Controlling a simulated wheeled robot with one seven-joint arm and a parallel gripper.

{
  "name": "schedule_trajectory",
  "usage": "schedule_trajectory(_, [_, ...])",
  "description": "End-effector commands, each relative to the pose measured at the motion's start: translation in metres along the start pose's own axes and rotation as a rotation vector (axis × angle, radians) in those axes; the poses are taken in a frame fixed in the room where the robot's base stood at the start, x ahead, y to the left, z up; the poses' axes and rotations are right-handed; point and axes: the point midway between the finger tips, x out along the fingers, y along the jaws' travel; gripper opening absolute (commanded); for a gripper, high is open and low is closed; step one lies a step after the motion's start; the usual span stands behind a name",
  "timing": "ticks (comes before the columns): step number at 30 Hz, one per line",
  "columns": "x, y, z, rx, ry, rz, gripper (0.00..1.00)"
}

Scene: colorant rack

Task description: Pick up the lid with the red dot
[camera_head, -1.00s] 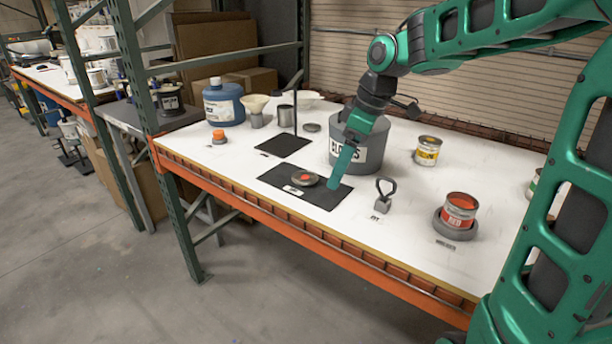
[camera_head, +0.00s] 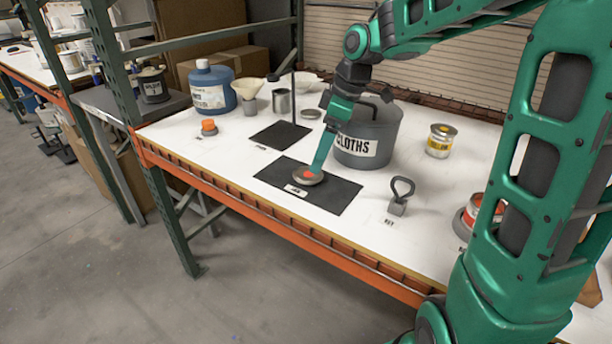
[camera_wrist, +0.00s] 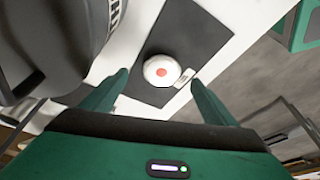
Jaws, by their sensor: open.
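The lid with the red dot (camera_head: 308,176) is a round metal disc lying on a dark mat (camera_head: 338,194) on the white table. It also shows in the wrist view (camera_wrist: 161,70), ahead of my fingers and roughly midway between them, with its red dot near its middle. My gripper (camera_head: 317,168) points down over the lid in the head view, and one finger overlaps the lid's far edge in the picture. In the wrist view both fingers of my gripper (camera_wrist: 158,80) are spread wide with nothing between the tips. I cannot tell exactly how high the tips are above the mat.
The grey CLOTHS bucket (camera_head: 370,132) stands close behind and right of my gripper. A weight with a loop handle (camera_head: 400,195) is right of the mat. A second dark mat (camera_head: 280,135) with a stand lies behind. The table's front edge (camera_head: 290,225) is close to the lid.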

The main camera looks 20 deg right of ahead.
Motion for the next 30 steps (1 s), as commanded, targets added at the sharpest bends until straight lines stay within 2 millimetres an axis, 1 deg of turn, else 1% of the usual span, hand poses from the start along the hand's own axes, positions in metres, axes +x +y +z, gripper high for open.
schedule_trajectory(1, [0.006, 0.0, 0.001, 0.002, -0.001, -0.001, 0.81])
schedule_trajectory(8, [0.019, 0.0, 0.0, 0.003, -0.001, 0.001, 0.81])
schedule_trajectory(13, [0.042, -0.004, -0.008, 0.004, -0.002, 0.0, 0.81])
schedule_trajectory(18, [0.06, -0.003, -0.008, 0.005, -0.001, 0.001, 0.81])
schedule_trajectory(26, [0.063, -0.003, -0.008, 0.005, -0.001, 0.003, 0.81])
schedule_trajectory(27, [0.063, -0.003, -0.008, 0.005, -0.001, 0.003, 0.79])
schedule_trajectory(29, [0.063, -0.003, -0.008, 0.005, -0.001, 0.003, 0.64])
schedule_trajectory(30, [0.063, -0.003, -0.008, 0.005, -0.001, 0.003, 0.55])
